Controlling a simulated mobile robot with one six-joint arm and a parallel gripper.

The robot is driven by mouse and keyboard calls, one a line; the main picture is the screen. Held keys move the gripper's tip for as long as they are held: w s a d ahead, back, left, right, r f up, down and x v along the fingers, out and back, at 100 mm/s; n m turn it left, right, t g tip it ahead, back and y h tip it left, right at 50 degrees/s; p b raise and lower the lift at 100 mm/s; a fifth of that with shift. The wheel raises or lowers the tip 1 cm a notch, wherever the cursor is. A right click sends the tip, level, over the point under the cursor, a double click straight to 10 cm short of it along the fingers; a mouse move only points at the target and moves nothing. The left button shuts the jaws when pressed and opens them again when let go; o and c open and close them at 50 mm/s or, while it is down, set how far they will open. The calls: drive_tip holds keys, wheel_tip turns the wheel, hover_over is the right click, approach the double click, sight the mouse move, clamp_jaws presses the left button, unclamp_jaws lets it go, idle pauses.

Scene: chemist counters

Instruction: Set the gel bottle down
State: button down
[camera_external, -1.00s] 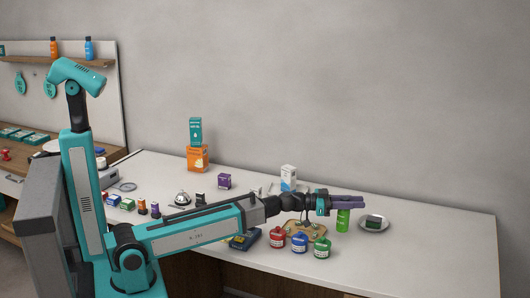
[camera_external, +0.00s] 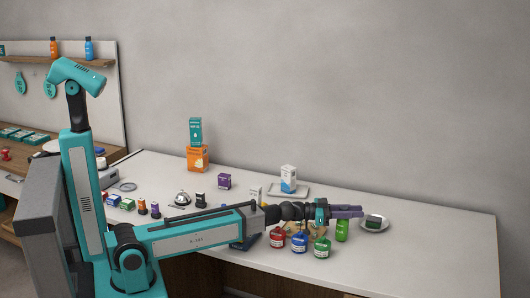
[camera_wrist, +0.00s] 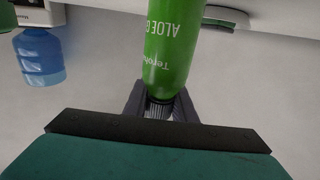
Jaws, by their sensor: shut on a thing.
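The gel bottle (camera_external: 342,231) is green with white lettering. It hangs upright below my gripper (camera_external: 347,212) over the right part of the counter. In the wrist view the bottle (camera_wrist: 176,50) fills the upper middle, with its dark cap between the fingers of my gripper (camera_wrist: 160,107). The gripper is shut on the cap end. The bottle's base is at or close to the counter top; I cannot tell whether it touches.
A round white dish (camera_external: 386,225) holding a dark block sits just right of the bottle. Green (camera_external: 322,247), blue (camera_external: 299,243) and red (camera_external: 277,239) jars stand to the left and front. The counter's right end (camera_external: 445,245) is clear.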

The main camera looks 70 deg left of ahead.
sight(341, 208)
drive_tip(key=shift+f+b, duration=0.15)
drive_tip(key=shift+b, duration=0.2)
drive_tip(key=c, duration=1.5)
unclamp_jaws()
drive_tip(key=shift+s+r+p, duration=0.1)
drive_tip(key=shift+r+p, duration=0.1)
drive_tip(key=shift+p, duration=0.15)
drive_tip(key=b+v, duration=0.1)
drive_tip(key=v, duration=0.4)
drive_tip(key=shift+f+b, duration=0.1)
drive_tip(key=shift+b, duration=0.25)
wheel_tip(341, 208, up, 5)
drive_tip(key=shift+f, duration=0.1)
drive_tip(key=shift+r, duration=1.2)
